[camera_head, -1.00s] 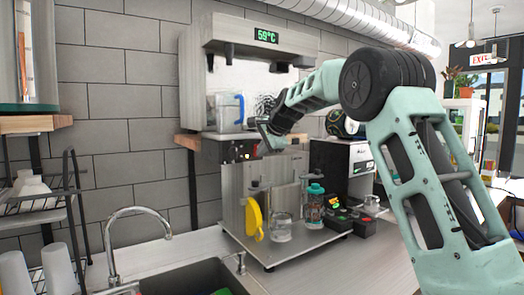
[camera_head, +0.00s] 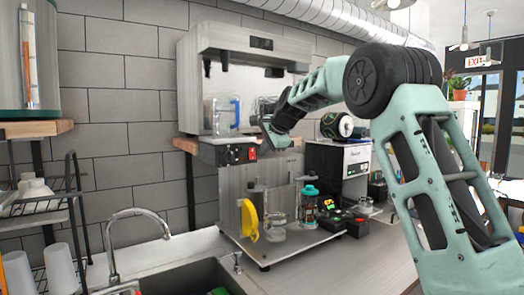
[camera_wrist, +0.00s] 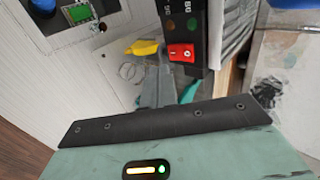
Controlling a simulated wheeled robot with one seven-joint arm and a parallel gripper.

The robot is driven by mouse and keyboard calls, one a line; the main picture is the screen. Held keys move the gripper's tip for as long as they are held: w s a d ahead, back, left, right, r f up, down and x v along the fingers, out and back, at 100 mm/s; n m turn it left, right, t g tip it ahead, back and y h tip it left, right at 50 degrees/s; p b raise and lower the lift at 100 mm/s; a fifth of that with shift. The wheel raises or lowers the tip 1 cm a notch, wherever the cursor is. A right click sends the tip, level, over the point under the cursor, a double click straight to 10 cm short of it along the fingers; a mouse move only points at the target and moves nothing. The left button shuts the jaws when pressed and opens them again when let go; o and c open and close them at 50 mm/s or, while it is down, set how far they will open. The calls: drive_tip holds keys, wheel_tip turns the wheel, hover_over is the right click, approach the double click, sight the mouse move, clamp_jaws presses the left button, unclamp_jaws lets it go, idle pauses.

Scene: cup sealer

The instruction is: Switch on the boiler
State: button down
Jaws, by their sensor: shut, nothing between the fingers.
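The boiler (camera_head: 197,85) is a grey metal unit on a wooden shelf against the tiled wall. Its display (camera_head: 261,43) is dark. A dark control panel (camera_head: 228,154) under its front carries a red switch (camera_head: 252,154). In the wrist view the red switch (camera_wrist: 181,53) sits on the black panel (camera_wrist: 186,20) beside dim green and orange round lights. My gripper (camera_head: 268,140) is beside the right end of the panel, close to the switch. In the wrist view its grey fingers (camera_wrist: 157,88) are together and empty, just below and left of the switch. Contact cannot be told.
A clear jug with a blue handle (camera_head: 222,114) stands in the boiler's bay. Below, a metal stand holds a yellow item (camera_head: 249,220), a glass beaker (camera_head: 276,228) and a teal bottle (camera_head: 308,205). A sink tap (camera_head: 138,212) is at the front left.

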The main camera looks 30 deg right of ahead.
drive_tip(key=b+v, duration=0.3)
drive_tip(key=v, duration=0.6)
drive_tip(key=shift+r, duration=0.5)
